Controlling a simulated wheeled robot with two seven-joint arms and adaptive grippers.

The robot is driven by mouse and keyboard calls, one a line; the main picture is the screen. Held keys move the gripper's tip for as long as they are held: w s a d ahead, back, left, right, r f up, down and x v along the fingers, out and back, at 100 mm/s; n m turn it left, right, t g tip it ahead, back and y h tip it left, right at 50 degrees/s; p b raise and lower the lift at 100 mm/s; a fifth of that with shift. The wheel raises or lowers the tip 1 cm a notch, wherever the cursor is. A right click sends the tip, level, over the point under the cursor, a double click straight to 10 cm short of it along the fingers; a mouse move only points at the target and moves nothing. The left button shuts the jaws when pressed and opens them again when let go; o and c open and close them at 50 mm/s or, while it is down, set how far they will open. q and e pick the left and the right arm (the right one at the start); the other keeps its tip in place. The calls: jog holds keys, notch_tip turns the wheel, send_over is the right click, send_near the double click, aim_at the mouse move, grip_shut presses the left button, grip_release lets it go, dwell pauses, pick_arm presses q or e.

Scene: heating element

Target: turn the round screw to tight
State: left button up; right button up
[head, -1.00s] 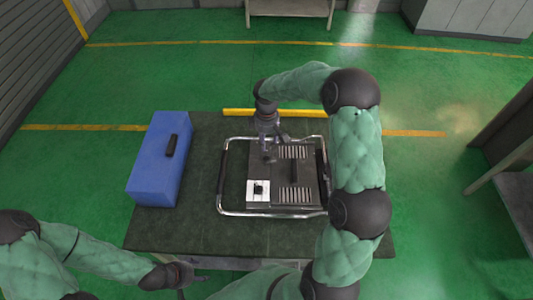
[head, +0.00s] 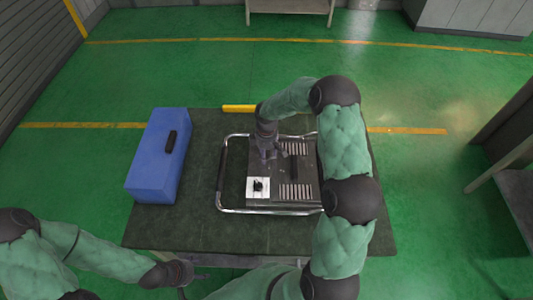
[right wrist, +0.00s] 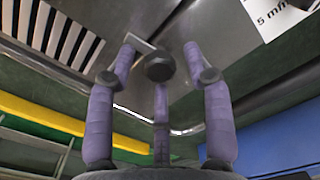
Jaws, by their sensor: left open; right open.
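The heating element (head: 305,170) is a grey metal panel with slotted vents inside a chrome tube frame, lying on the dark table. The round screw (right wrist: 160,67) shows in the right wrist view as a dark, faceted head on the panel. My right gripper (head: 268,156) hangs over the panel's upper left and hides the screw in the head view. In the right wrist view its three fingers are spread open around the screw; contact is not clear. My left gripper (head: 190,273) is open and empty near the table's front edge.
A white label plate with a black knob (head: 258,186) is on the panel below my right gripper. A blue box (head: 157,160) stands at the table's left. A yellow bar (head: 240,108) lies at the back edge. Dark table (head: 198,210) is bare between box and frame.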

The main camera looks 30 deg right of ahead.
aim_at(267, 154)
grip_shut()
jog(key=shift+m+b, duration=0.35)
jog(key=shift+m, duration=0.35)
grip_release()
jog(key=shift+r, duration=0.1)
notch_tip(267, 154, up, 12)
dwell(0.5)
dwell(0.4)
